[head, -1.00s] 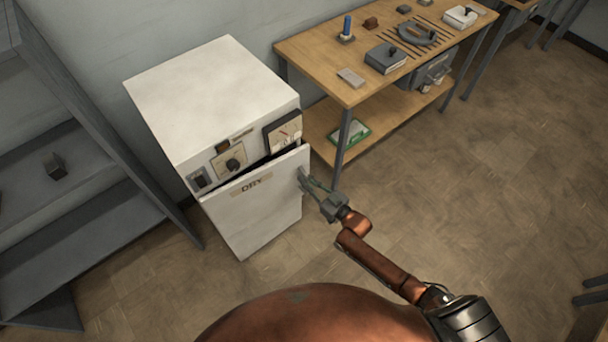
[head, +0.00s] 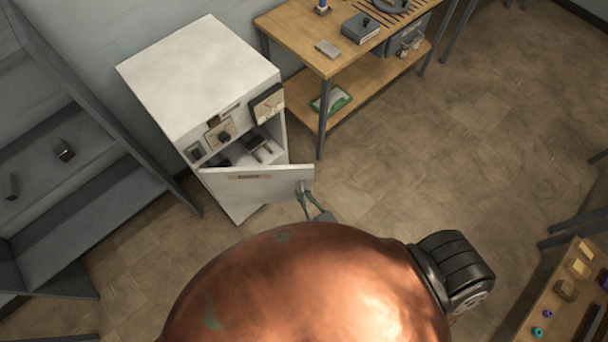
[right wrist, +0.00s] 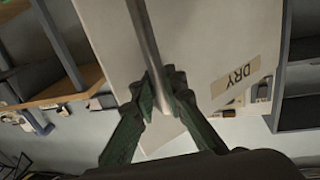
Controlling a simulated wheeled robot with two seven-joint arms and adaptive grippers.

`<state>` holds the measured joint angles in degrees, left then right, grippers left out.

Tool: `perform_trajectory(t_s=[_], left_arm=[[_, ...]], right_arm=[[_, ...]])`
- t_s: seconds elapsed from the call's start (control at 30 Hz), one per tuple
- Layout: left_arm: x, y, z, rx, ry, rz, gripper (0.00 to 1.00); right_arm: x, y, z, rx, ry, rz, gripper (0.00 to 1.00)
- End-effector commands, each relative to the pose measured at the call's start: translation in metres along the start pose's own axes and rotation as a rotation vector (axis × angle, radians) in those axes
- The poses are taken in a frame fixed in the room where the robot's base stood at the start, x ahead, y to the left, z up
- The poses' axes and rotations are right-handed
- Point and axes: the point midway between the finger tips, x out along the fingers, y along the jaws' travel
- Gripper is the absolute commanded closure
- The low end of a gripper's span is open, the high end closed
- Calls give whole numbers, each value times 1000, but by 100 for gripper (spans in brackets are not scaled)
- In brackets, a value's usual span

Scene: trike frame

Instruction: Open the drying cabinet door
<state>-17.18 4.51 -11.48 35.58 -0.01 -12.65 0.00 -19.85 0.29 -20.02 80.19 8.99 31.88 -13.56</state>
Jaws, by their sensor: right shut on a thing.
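The drying cabinet (head: 195,85) is a white box with dials on its upper front, left of centre in the head view. Its door (head: 255,187) stands partly open, hinged at the left, and dark items show on a shelf inside. My right gripper (head: 303,192) is at the door's free right edge, shut on the door handle. In the right wrist view, the green fingers (right wrist: 160,98) close around the bar-like handle (right wrist: 146,40), with the door's DRY label (right wrist: 236,82) beside it. My left gripper is not in view.
A grey shelf rack (head: 80,190) stands left of the cabinet. A wooden workbench (head: 320,50) with tools is behind, to the right. Another wooden surface with small parts (head: 560,310) is at the lower right. The floor between is clear.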

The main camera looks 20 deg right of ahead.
Motion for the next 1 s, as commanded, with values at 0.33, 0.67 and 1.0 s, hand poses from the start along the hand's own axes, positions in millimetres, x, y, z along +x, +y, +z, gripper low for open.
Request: perform_trajectory(t_s=[0.33,0.67,1.0], left_arm=[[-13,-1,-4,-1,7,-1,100],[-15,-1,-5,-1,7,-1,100],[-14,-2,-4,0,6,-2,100]], right_arm=[[-47,-38,-1,-1,3,3,100],[-57,-47,0,-2,3,3,100],[-58,-46,0,-2,2,4,86]])
